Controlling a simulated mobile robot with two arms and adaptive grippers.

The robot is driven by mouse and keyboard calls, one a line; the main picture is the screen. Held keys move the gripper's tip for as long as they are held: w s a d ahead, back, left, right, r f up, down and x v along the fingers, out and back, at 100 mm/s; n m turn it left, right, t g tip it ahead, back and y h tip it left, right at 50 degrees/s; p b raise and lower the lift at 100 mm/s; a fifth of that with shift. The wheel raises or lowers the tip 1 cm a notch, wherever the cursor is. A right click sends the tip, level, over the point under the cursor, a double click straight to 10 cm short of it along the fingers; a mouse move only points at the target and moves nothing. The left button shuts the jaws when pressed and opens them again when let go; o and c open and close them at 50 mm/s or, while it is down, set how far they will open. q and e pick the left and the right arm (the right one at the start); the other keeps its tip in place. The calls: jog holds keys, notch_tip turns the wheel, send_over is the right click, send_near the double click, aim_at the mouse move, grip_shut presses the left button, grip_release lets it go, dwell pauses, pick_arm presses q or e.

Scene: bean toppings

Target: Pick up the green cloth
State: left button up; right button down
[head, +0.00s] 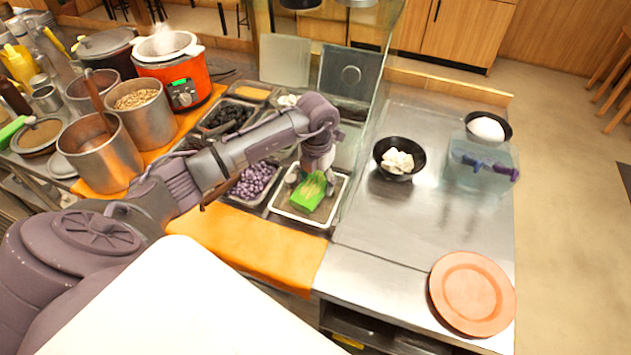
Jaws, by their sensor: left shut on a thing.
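The green cloth (307,195) is a small bright green block-like piece above the front right topping tray. My left gripper (311,178) reaches in from the left and points down over that tray, with its fingers shut on the green cloth. The fingers and wrist hide part of the cloth's upper side. I cannot tell whether the cloth's underside touches the tray's contents. My right gripper is out of view.
The metal-rimmed tray (297,219) sits beside a tray of purple beans (254,180). A glass panel (375,110) stands just right of the gripper. A black bowl (378,158) and orange plate (472,293) rest on the steel counter, with free room between them.

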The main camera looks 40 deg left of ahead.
aim_at(317, 185)
pick_arm(q)
jog(key=shift+r, duration=0.3)
jog(key=r, duration=0.1)
jog(key=r+b, duration=0.1)
jog(key=r, duration=0.1)
jog(key=shift+s+d+r+b, duration=0.3)
jog(key=shift+s+d+b, duration=0.05)
jog(key=s+d+r+b, duration=0.2)
jog(key=s+d+r, duration=0.4)
jog(key=s+d, duration=0.1)
jog(key=shift+s+r, duration=0.25)
jog(key=shift+s, duration=0.3)
